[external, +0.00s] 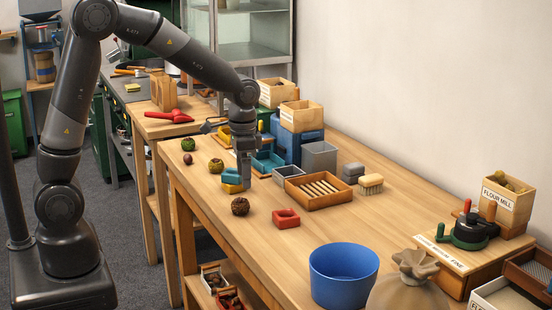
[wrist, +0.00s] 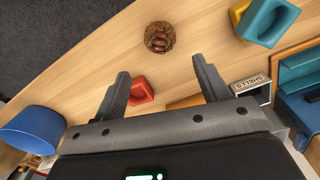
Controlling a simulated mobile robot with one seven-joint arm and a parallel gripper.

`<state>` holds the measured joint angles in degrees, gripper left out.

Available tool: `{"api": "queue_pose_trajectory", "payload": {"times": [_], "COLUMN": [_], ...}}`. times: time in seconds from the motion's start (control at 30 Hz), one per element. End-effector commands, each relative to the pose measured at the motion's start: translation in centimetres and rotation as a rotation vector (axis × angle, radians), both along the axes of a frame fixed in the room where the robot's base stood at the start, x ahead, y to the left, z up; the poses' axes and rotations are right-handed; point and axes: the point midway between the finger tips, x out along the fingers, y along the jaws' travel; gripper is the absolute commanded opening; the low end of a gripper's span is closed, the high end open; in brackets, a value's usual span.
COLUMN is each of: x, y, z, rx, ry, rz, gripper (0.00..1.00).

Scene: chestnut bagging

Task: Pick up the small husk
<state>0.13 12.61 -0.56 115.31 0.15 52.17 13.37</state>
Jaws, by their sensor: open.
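A brown, bristly husk (external: 240,206) sits on the wooden table near its left edge. In the wrist view the husk (wrist: 160,37) is open, with reddish-brown nuts inside, and lies beyond my fingertips, roughly centred between them. I cannot tell for sure which husk is the small one. My gripper (external: 246,180) points down over the table behind the brown husk. In the wrist view my gripper (wrist: 160,68) is open, with nothing between its fingers.
A red block (external: 287,217) lies right of the brown husk. A teal-and-yellow block (external: 231,181) is close by my gripper. A slatted wooden tray (external: 318,202) and grey bin (external: 319,157) stand to the right. A blue tub (external: 343,275) is at the front. A loose chestnut (external: 188,158) lies near the green husks.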

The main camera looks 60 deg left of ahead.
Motion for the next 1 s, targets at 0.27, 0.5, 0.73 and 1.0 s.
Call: {"api": "queue_pose_trajectory", "payload": {"times": [0.27, 0.5, 0.73, 1.0], "x": [-0.1, -0.8, -0.7, -0.7], "y": [0.0, 0.5, 0.4, 0.4], "z": [-3.1, -6.2, -8.2, -8.2], "rx": [0.000, 0.000, 0.000, 0.000], "ry": [0.000, 0.003, -0.001, -0.002], "rz": [0.000, 0.002, 0.001, 0.001], "gripper": [0.68, 0.68, 0.68, 0.62]}}
